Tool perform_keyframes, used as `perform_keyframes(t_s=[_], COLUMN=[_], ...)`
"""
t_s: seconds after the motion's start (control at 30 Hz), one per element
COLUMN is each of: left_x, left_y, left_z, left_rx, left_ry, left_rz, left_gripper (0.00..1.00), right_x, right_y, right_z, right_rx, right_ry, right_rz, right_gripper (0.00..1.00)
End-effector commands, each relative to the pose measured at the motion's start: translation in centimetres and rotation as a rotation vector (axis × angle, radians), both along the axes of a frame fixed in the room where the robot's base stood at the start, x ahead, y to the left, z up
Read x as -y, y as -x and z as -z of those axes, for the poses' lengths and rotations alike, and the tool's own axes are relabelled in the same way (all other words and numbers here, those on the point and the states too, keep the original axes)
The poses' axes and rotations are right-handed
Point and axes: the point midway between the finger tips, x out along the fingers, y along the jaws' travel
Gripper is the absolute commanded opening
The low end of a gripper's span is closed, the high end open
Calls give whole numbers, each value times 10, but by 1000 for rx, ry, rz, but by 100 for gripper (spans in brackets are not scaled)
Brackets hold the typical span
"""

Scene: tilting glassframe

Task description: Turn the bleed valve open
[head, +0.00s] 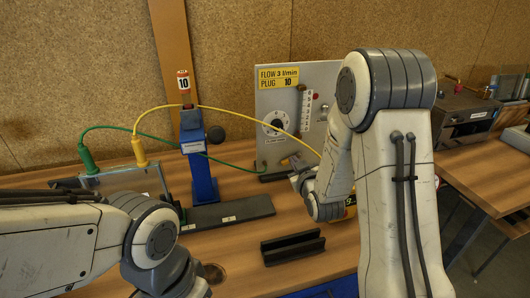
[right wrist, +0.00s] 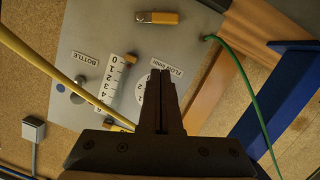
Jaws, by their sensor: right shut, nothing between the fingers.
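A grey upright panel (head: 270,90) stands at the back of the bench. A small orange-yellow lever with a metal end (right wrist: 158,17) is on it, near the top of the right wrist view. No label names it as the bleed valve, so I cannot be sure it is. My right gripper (head: 297,172) is in front of the panel's lower part. In the right wrist view its dark fingers (right wrist: 161,75) are together and empty, apart from the lever in the picture, partly covering the white dial (right wrist: 145,92). My left arm enters at lower left; its fingers are out of frame.
A numbered scale (right wrist: 110,82) and a dark round knob (right wrist: 79,83) are on the panel. A yellow hose (head: 245,110) and a green hose (head: 238,166) run near it. A blue stand (head: 202,165) is left of it. A black grooved block (head: 292,247) lies in front.

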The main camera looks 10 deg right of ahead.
Motion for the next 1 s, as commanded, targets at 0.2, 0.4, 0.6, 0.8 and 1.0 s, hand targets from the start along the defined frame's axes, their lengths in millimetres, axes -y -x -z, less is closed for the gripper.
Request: perform_keyframes(t_s=[0.2,0.4,0.6,0.8,1.0], left_x=[0,0,0,0,0], left_y=[0,0,0,0,0], left_z=[-7,-18,-29,-36,-39], left_rx=[-1,-1,0,0,0], left_ry=[-1,-1,0,0,0], left_rz=[0,0,0,0,0], left_gripper=[50,50,50,50,50], right_x=[-2,-4,0,11,17], right_y=[-12,-50,-89,-98,-98], right_z=[1,8,18,42,56], right_rx=[-11,-9,-11,-14,-11], right_ry=[51,49,49,48,49], right_rz=[-11,-15,-13,-8,-9], right_gripper=[0,0,0,0,0])
